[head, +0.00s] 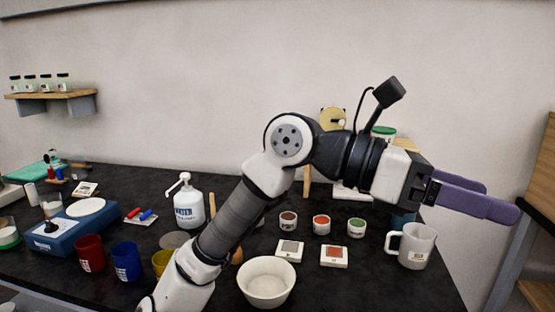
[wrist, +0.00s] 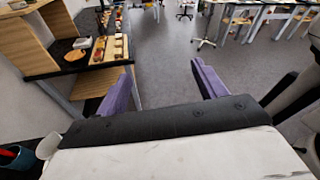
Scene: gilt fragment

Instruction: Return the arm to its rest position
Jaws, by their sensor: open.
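My arm reaches up from the bottom of the head view and bends at the elbow to the right. My gripper (head: 505,202) is held above the right end of the dark worktop, pointing right. Its purple fingers also show in the wrist view (wrist: 165,85), spread well apart, with nothing between them but the grey floor beyond. The gripper is open and empty, and touches nothing that I can see.
Below the gripper, a white mug (head: 416,247) stands near the worktop's right end. A white bowl (head: 266,283) and several small pots are beneath the arm.

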